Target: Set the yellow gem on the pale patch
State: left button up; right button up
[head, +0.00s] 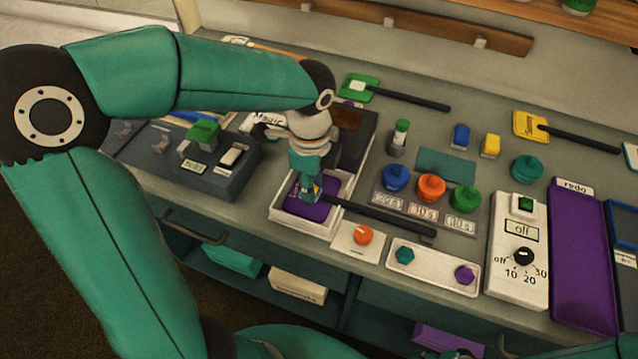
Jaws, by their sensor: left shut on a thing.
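My left gripper (312,192) points down over the white tray (276,218) left of centre. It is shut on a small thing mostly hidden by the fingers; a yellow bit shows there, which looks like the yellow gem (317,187). A purple paddle (298,208) with a black handle lies in the tray, just under the fingertips. I cannot tell whether the gem touches it. A white plate (434,266) at the front holds a green gem (405,255) at its left and a purple gem (465,275) at its right, with bare pale surface between. I cannot tell which surface is the pale patch. My right gripper is not in view.
The black handle (385,217) reaches right past the tray. An orange knob (363,235) sits on a white card. Blue, orange and green knobs (431,188) stand behind. A white timer box (517,250) and a purple case (584,260) stand at the right.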

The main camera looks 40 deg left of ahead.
pick_arm(q)
jog(key=shift+f, duration=0.1)
dwell(0.7)
jog(key=o, duration=0.9)
jog(key=shift+c, duration=0.2)
jog(key=shift+o, duration=0.7)
jog(key=shift+s, duration=0.1)
jog(key=shift+r+p, duration=3.5)
jog(key=shift+r, duration=0.55)
jog(key=shift+s, duration=0.1)
